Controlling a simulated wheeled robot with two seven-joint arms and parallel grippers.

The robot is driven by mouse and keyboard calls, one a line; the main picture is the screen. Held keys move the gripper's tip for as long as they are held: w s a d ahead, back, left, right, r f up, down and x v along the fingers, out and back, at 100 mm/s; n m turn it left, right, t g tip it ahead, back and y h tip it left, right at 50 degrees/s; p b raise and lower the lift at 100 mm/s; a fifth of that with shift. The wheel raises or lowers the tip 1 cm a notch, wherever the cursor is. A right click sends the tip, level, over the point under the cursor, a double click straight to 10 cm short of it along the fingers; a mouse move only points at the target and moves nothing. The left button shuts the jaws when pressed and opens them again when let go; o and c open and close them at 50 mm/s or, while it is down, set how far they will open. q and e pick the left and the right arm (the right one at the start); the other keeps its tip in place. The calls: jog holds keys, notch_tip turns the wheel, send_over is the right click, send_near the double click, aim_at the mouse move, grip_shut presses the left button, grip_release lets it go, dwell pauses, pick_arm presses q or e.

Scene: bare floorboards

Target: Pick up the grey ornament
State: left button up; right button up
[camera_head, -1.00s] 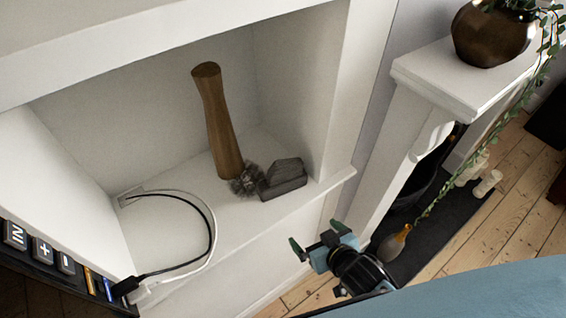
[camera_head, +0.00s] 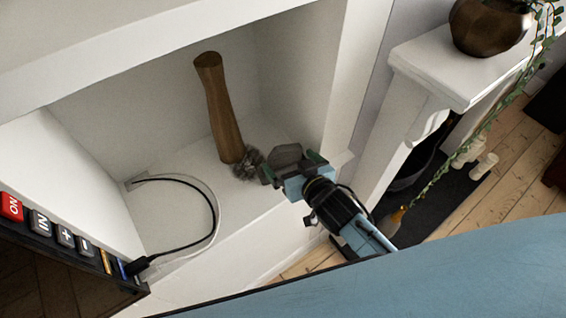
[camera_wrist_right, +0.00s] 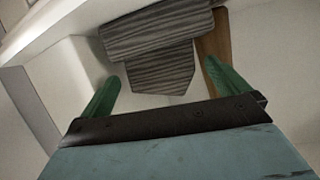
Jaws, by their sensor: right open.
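The grey ornament (camera_head: 287,155) sits on the alcove shelf, partly hidden by my right gripper (camera_head: 291,172) in the head view. In the right wrist view the ornament (camera_wrist_right: 160,62) shows as a grey, streaked block with an angular part, ahead of and between the green fingertips. The right gripper (camera_wrist_right: 160,88) is open, with a finger on either side of the ornament's near part; I cannot tell whether they touch it. My left gripper is not in view.
A tall wooden vase (camera_head: 222,110) and a fuzzy dark ball (camera_head: 248,163) stand just left of the ornament. Cables (camera_head: 213,215) lie on the shelf's left. The alcove's right wall (camera_head: 310,80) is close. A mantel (camera_head: 440,75) with a plant pot (camera_head: 488,25) stands right.

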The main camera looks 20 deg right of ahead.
aim_at(287, 158)
jog(key=x, duration=0.5)
jog(key=shift+w+r, duration=0.1)
jog(key=shift+r, duration=0.15)
jog(key=c, duration=1)
